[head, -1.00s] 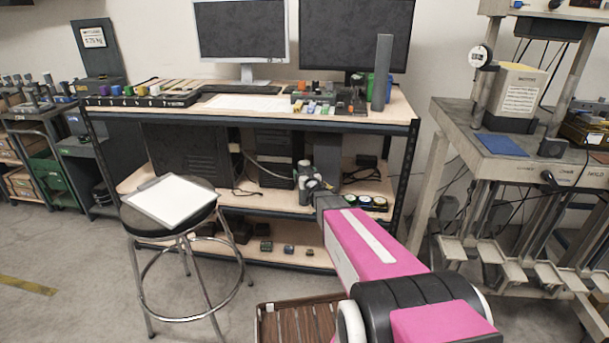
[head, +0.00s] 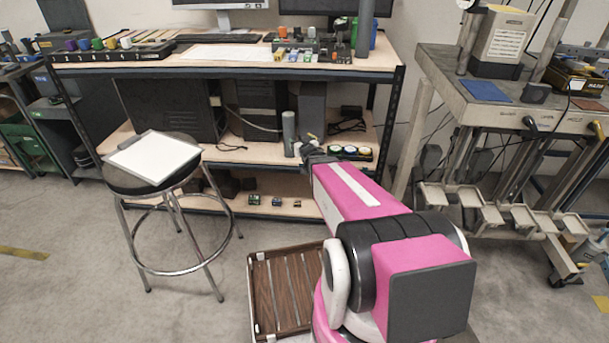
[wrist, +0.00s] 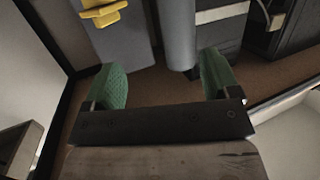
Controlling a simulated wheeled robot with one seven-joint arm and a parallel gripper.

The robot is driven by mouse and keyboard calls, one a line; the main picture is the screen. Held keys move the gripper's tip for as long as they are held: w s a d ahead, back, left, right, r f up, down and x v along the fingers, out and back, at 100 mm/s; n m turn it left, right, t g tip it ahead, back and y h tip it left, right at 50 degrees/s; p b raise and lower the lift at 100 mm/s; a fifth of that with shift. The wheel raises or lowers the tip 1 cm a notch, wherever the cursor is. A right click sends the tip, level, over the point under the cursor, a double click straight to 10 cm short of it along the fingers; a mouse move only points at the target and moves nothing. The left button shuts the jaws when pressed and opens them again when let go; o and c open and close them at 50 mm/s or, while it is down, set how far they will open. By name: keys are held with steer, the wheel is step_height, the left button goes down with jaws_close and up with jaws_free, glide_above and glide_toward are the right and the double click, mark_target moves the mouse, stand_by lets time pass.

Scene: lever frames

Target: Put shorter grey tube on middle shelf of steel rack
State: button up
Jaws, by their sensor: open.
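The shorter grey tube (head: 289,128) stands upright on the middle shelf (head: 240,153) of the dark-framed steel rack, near the front. The taller grey tube (head: 363,38) stands on the rack's top surface. My gripper (head: 305,146) is just to the right of the shorter tube in the head view, partly hidden by my arm. In the wrist view, my gripper's green fingertips (wrist: 164,82) are wide apart and empty. The shorter tube (wrist: 179,35) shows beyond them, in line with the gap and nearer the right fingertip. Its lower end appears to rest on the shelf.
Several small round items (head: 352,153) sit right of my gripper on the middle shelf. Dark computer cases (head: 170,108) stand behind. A stool (head: 150,185) with a white board stands at left. A metal workbench (head: 480,112) is at right.

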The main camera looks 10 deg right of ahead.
steer(key=s+a+f+g, duration=0.1)
steer(key=s+g, duration=0.7)
steer(key=s, duration=0.4)
steer(key=s+a+f+g, duration=0.2)
steer(key=s+g, duration=0.5)
steer(key=s, duration=0.5)
steer(key=shift+s+f+m+g+h, duration=0.15)
steer(key=shift+f+m+g+h, duration=0.15)
steer(key=shift+g, duration=0.1)
